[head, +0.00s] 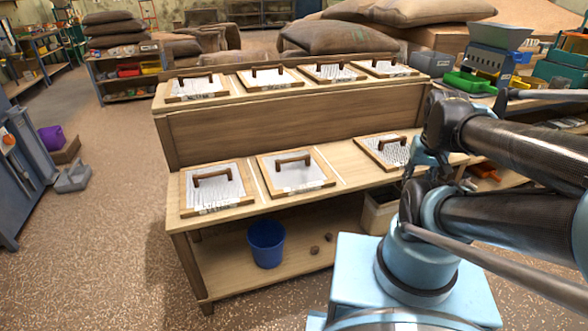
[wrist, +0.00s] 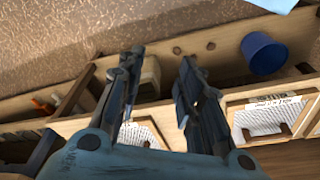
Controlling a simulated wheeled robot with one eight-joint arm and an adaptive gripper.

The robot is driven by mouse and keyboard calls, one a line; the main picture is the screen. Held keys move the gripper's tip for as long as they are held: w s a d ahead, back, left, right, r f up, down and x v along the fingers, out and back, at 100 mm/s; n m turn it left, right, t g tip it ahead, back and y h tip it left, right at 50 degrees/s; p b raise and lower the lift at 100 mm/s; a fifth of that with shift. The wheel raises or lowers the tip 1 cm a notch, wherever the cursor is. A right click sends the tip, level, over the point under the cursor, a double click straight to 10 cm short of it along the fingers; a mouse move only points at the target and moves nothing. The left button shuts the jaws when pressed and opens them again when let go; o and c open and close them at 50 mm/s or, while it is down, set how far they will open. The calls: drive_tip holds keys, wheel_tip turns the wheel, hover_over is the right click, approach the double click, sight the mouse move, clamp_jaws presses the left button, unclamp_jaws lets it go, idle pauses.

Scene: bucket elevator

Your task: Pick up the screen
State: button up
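Several wood-framed screens with brown handles lie on a two-tier wooden bench. In the head view the lower tier holds a left screen (head: 228,178), a middle screen (head: 312,170) and a right screen (head: 393,148); which one the task means is not clear. An upper row includes one screen (head: 268,84). My gripper (wrist: 158,68) is open and empty, its two dark fingers apart, above the bench front. In the wrist view one screen (wrist: 138,135) shows partly behind the fingers and another screen (wrist: 270,120) lies right of them. In the head view my arm hides most of the gripper.
A bare gap lies between the middle and right screens on the lower tier. A blue bucket (head: 266,242) and a pale bin (head: 378,212) stand on the shelf below. Sacks (head: 335,38) are piled behind the bench. Open floor (head: 110,240) lies to the left.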

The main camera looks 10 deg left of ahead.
drive_tip(key=shift+o, duration=0.7)
drive_tip(key=w+a+r+n+g+y, duration=0.25)
drive_tip(key=w+a+r+n, duration=0.55)
drive_tip(key=w+a+n, duration=0.45)
drive_tip(key=n+g+y, duration=0.3)
drive_tip(key=n, duration=0.9)
hover_over(293, 160)
drive_tip(key=w+d, duration=0.5)
drive_tip(key=d, duration=0.2)
wheel_tip(293, 160, down, 6)
drive_tip(key=x, duration=1.1)
drive_tip(key=shift+w+a, duration=0.1)
drive_tip(key=shift+d+x, duration=0.1)
drive_tip(key=shift+x, duration=1.25)
drive_tip(key=shift+d+x, duration=0.15)
drive_tip(key=shift+x, duration=1.2)
drive_tip(key=shift+f, duration=0.1)
